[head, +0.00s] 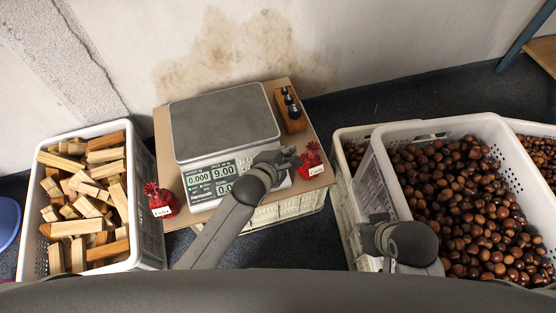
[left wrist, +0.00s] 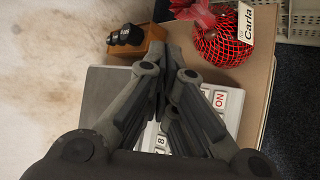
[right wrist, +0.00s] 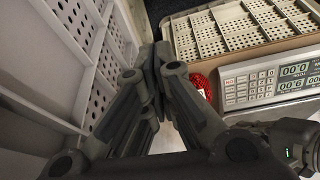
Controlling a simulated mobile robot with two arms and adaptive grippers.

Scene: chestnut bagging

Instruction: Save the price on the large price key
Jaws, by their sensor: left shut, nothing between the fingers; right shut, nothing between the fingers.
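The price scale (head: 225,125) stands on a board, its display (head: 223,171) reading 0.000 and 9.00, with a third line partly hidden. My left gripper (head: 288,158) is shut and empty over the right part of its front panel. In the left wrist view the shut fingers (left wrist: 171,62) cover much of the keypad; a key marked 8 and a red-lettered key (left wrist: 220,98) show beside them. I cannot tell which key is the large price key, or whether the fingertips touch one. My right gripper (head: 378,222) is shut and empty beside the chestnut crate.
Red net bags with name tags lie on the board left (head: 159,199) and right (head: 312,160) of the scale. A wooden block with black weights (head: 290,109) stands at the back right. A crate of wood pieces (head: 150,222) is left, a chestnut crate (head: 372,168) right.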

